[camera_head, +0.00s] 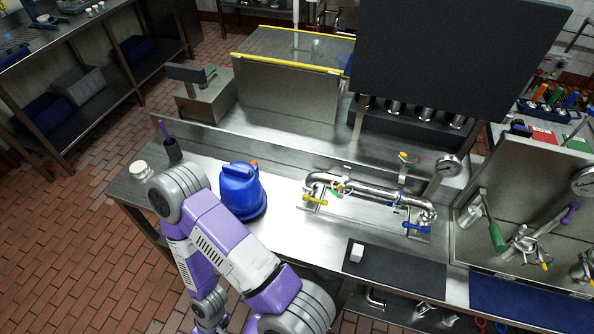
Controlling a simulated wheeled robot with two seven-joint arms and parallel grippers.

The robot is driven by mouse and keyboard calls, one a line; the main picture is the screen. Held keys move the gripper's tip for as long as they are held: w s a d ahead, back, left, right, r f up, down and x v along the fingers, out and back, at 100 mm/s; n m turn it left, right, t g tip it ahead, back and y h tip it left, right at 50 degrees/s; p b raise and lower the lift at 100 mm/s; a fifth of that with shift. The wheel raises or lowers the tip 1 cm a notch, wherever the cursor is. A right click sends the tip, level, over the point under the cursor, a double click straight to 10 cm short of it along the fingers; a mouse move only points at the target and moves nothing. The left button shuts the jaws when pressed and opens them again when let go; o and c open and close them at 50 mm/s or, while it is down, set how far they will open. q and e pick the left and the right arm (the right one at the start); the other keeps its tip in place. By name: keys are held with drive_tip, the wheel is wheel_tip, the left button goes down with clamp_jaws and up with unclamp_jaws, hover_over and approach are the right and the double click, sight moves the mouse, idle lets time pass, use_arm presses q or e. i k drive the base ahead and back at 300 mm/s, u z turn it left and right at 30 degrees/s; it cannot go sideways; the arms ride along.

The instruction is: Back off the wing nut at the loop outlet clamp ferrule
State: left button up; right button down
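A steel pipe loop (370,190) lies on the steel counter, right of the middle. A yellow-handled valve (315,200) is at its left end and a blue-handled valve (416,228) at its right end. Small red, green and yellow fittings show near its left end and above it. A small blue part sits on the right part of the loop. I cannot make out which fitting is the outlet clamp ferrule or its wing nut. My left arm (215,235) rises from the bottom and bends at the left, well apart from the loop. Neither gripper is visible.
A blue jug (242,190) stands behind my arm, left of the loop. A dark mat (395,270) with a white block (357,252) lies in front of the loop. A gauge (448,166) stands at its right. A panel with valves (525,225) is farther right.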

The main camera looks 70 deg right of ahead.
sight(340, 187)
drive_tip(key=i, duration=0.6)
drive_tip(key=z, duration=1.95)
drive_tip(key=k, duration=0.2)
drive_tip(key=u, duration=0.15)
